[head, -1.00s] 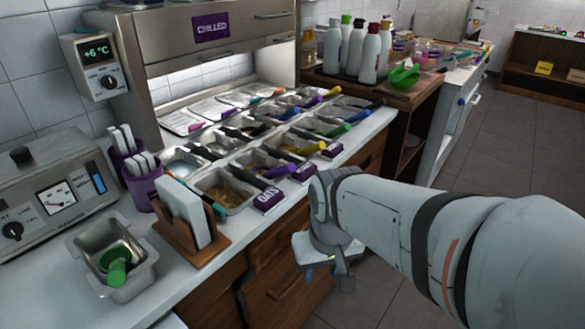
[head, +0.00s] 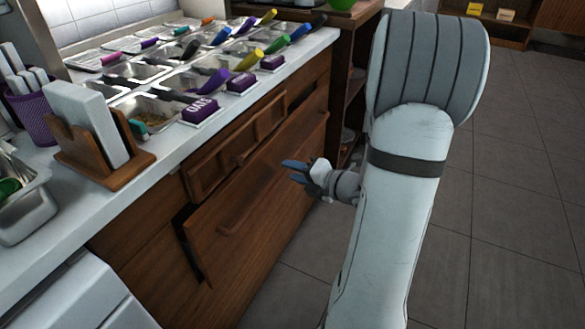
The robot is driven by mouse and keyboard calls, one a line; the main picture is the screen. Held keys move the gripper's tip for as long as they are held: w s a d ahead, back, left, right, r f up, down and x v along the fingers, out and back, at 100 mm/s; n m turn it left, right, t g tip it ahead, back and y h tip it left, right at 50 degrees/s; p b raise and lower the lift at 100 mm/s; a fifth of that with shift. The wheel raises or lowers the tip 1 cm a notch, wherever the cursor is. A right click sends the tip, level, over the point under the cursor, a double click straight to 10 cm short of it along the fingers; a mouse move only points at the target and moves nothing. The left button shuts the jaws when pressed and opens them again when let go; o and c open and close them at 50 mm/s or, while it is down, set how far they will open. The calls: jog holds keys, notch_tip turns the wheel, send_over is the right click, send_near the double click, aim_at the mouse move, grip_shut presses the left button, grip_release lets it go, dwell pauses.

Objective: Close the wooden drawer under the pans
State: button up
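The pans (head: 150,112) sit in the white counter, and brown wooden fronts are below them. A narrow upper drawer front (head: 215,170) with a wooden handle lies just under the countertop. Below it is a larger wooden drawer front (head: 262,190) with its own handle. A dark gap shows along this lower front's left edge, so it appears to stand out slightly from the cabinet. My gripper (head: 293,171) is in front of the lower front's right part, its two bluish fingers apart and pointing left. Nothing shows between them. I cannot tell if it touches the wood.
A wooden card holder (head: 105,165), a purple cup (head: 45,137) and a metal container (head: 28,212) stand on the counter's left. An open wooden shelf (head: 347,90) adjoins the cabinet's far end. Tiled floor (head: 500,210) is clear at the right.

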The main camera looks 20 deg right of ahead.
jog(key=d+f+m+t+h, duration=0.1)
jog(key=d+f+m+h, duration=0.1)
jog(key=d+m, duration=0.25)
jog(key=d+b+x, duration=0.1)
jog(key=b+x, duration=0.2)
jog(key=x, duration=0.5)
jog(key=shift+t+h+b, duration=0.3)
jog(key=shift+w, duration=0.15)
jog(key=shift+c, duration=0.6)
grip_shut()
